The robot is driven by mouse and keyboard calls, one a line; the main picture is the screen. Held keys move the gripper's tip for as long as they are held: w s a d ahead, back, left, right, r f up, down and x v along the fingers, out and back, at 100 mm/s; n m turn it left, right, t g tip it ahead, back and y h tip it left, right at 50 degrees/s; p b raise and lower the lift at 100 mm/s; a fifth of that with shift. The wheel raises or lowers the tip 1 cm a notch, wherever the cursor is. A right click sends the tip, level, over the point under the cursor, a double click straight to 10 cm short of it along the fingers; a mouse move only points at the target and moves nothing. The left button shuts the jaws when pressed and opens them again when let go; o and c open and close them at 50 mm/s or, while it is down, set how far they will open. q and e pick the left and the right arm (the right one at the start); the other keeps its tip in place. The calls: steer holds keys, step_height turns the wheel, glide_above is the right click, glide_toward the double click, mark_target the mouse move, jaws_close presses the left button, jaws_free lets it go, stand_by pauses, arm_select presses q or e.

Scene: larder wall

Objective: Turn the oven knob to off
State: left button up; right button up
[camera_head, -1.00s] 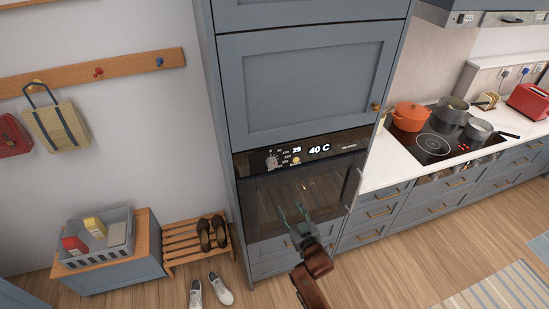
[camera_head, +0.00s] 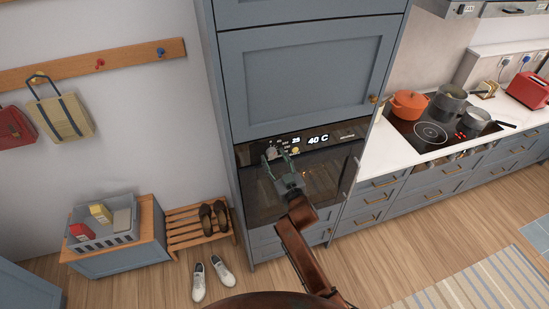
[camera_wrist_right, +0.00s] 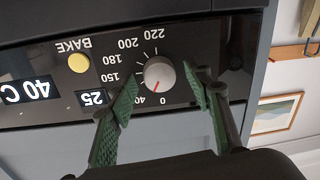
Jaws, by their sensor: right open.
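The oven knob (camera_wrist_right: 159,73) is a small round grey-white dial with a red pointer mark, on the dark control panel. In the wrist view the mark points close to the 40, beside the 0. In the head view the knob (camera_head: 271,153) is partly behind my gripper. My right gripper (camera_head: 276,157) is open in front of the panel. In the wrist view its green-padded fingers (camera_wrist_right: 159,78) stand on either side of the knob, with gaps; I cannot tell the remaining depth. The oven display (camera_head: 318,139) reads 40 C. My left gripper is not in view.
A yellow BAKE button (camera_wrist_right: 79,63) and a small 25 display (camera_wrist_right: 92,98) sit beside the knob. The oven door (camera_head: 315,180) is shut below the panel. A hob (camera_head: 431,132) with pots is at the right; a shoe rack (camera_head: 188,235) is at the left.

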steer(key=c, duration=1.1)
steer(key=shift+c, duration=0.2)
steer(key=shift+n, duration=0.3)
steer(key=shift+n+p, duration=0.6)
steer(key=shift+n, duration=2)
steer(key=o, duration=1.1)
steer(key=shift+o, duration=0.2)
